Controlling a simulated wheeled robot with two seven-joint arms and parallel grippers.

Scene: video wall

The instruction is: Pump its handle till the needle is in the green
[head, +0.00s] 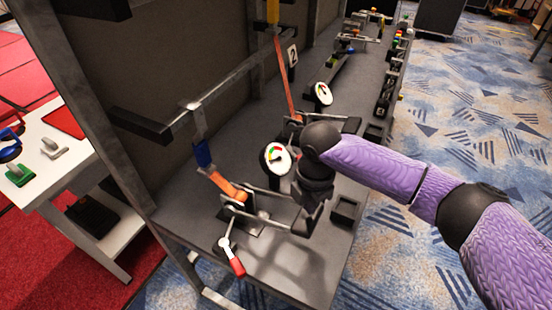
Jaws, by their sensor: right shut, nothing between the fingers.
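A round white gauge (277,157) with a coloured dial stands on the grey bench; its needle is too small to read exactly. A second white gauge (323,92) stands farther back. Low grey metal bars (262,190) run from an orange piece (229,187) toward my right gripper. A short lever with a red grip (236,266) hangs at the bench's front left. My right gripper (304,222) points down beside the nearer gauge, shut and empty, close to the ends of the bars; whether it touches them I cannot tell. My left gripper is out of view.
A grey upright panel with a metal frame (200,102) rises along the bench's left. A dark square holder (346,211) sits right of my gripper. Several more devices line the bench farther back. A white side table (65,160) stands at left. Patterned carpet lies open at right.

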